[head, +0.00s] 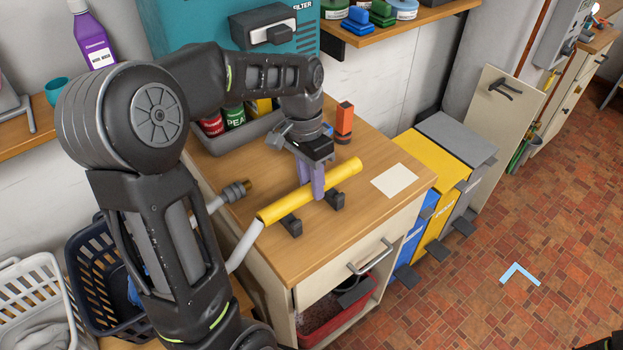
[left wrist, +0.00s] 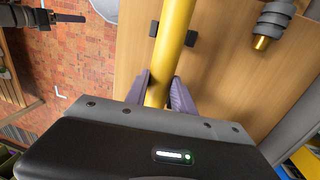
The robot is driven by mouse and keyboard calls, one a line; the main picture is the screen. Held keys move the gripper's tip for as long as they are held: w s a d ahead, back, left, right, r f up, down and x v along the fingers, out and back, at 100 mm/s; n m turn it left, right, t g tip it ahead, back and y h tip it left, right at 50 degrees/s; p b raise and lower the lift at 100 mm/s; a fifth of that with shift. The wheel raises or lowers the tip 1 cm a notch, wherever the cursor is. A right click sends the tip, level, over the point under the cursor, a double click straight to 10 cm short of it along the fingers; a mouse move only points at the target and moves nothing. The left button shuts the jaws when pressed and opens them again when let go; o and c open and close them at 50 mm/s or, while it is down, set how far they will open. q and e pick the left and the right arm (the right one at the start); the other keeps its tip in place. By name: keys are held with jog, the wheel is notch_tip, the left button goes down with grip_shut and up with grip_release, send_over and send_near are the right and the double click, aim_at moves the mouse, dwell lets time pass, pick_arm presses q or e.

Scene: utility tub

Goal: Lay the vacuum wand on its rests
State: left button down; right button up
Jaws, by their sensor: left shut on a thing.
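The yellow vacuum wand (head: 275,210) lies lengthwise over two small black rests on the wooden cabinet top. One rest (head: 291,226) is near the hose end and the other (head: 337,201) is near the far end. A grey hose (head: 244,246) leads down from the near end. My left gripper (head: 312,190) has its purple fingers shut on the wand between the rests. In the left wrist view the wand (left wrist: 170,50) runs up between black rest parts (left wrist: 190,38) on both sides. I cannot tell whether it touches the rests.
The cabinet top (head: 330,240) has a pale card (head: 394,181) on the right and an orange-and-black object (head: 344,120) behind the wand. A grey nozzle with a brass tip (head: 236,191) lies left. A tray of cans (head: 225,138) stands behind. Coloured bins (head: 440,180) flank the cabinet's right.

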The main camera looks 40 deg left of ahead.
pick_arm(q)
jog(key=shift+f+b, duration=0.6)
jog(key=shift+f, duration=0.5)
jog(key=c, duration=1)
grip_release()
jog(key=shift+w+a+r+b, duration=0.1)
jog(key=shift+a+r, duration=0.1)
jog(key=shift+r, duration=1.1)
jog(key=shift+w+a+r+b, duration=0.1)
jog(key=shift+a+r+b, duration=0.05)
jog(key=shift+r, duration=1.15)
jog(key=shift+a+r+b, duration=0.1)
jog(key=shift+a+r, duration=0.1)
jog(key=shift+r, duration=1.1)
